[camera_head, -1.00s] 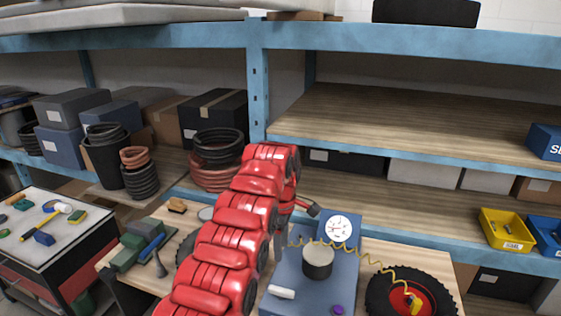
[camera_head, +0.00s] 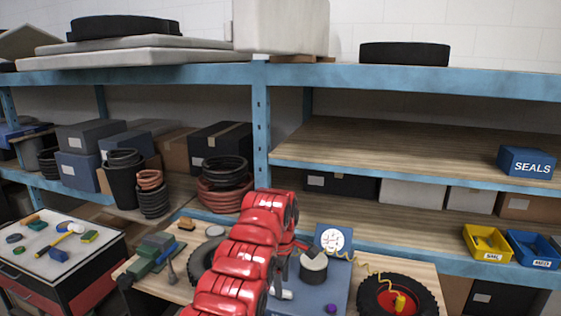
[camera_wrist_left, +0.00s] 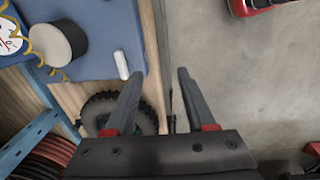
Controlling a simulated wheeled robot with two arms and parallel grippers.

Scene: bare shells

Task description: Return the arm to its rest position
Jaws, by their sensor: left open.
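My red left arm (camera_head: 248,250) rises from the bottom middle of the head view, bent over the workbench. Its gripper is largely hidden behind the arm there. In the left wrist view my left gripper (camera_wrist_left: 160,74) is open, with two dark fingers spread apart and nothing between them. The fingers point over the bench's edge, with the grey floor to the right. My right gripper is in neither view.
The blue bench unit (camera_head: 318,292) carries a gauge (camera_head: 333,239), a round cylinder (camera_head: 313,266) and a coiled yellow hose. A wheel (camera_head: 383,300) lies to its right. Blue-framed shelves stand behind, with a SEALS box (camera_head: 527,162). A tool cart (camera_head: 50,243) stands at left.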

